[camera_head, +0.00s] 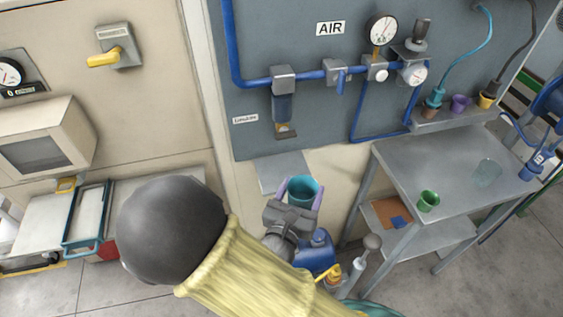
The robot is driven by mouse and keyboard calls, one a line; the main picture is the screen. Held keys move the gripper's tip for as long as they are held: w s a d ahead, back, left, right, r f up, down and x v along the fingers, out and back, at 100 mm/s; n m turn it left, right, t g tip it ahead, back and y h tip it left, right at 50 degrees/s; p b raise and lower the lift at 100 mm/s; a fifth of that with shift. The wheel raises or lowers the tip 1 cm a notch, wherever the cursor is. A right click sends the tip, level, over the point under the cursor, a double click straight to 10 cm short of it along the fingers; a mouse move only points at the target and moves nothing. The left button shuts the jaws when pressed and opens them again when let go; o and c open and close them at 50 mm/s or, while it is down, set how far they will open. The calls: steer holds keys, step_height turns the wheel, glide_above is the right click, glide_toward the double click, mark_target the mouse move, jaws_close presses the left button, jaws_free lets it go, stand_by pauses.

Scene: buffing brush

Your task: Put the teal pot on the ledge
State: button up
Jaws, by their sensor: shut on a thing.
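The teal pot (304,187) is held upright between the two purple fingers of my gripper (300,194), at the lower centre. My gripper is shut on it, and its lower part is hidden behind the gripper. A flat grey ledge (268,172) juts from the wall just behind and left of the pot. The pot overlaps its right side in the picture; I cannot tell the height between them. Another narrow ledge (447,121) runs behind the table at the right and bears several small pots and hose ends, among them a purple pot (460,103).
A metal table (455,165) at the right bears a green cup (428,201) and a clear glass (487,172). A blue jug (316,252) and bottles stand below my gripper. Blue pipes (255,83) and gauges line the wall above.

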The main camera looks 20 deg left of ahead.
steer(key=shift+w+a+f+b, duration=0.1)
steer(key=shift+w+a+b, duration=0.25)
steer(key=shift+b, duration=0.45)
steer(key=shift+w+a+f+b, duration=0.1)
steer(key=shift+w+b, duration=0.35)
steer(key=shift+b, duration=0.35)
steer(key=shift+w+a+r, duration=0.15)
steer(key=shift+w, duration=0.1)
steer(key=w+a+f+p, duration=0.1)
steer(key=w+a+p, duration=0.1)
steer(key=w+a, duration=0.2)
steer(key=w+a+f+p, duration=0.2)
steer(key=w+a, duration=0.2)
steer(key=w, duration=0.6)
steer(key=shift+a, duration=0.3)
steer(key=shift+f, duration=0.1)
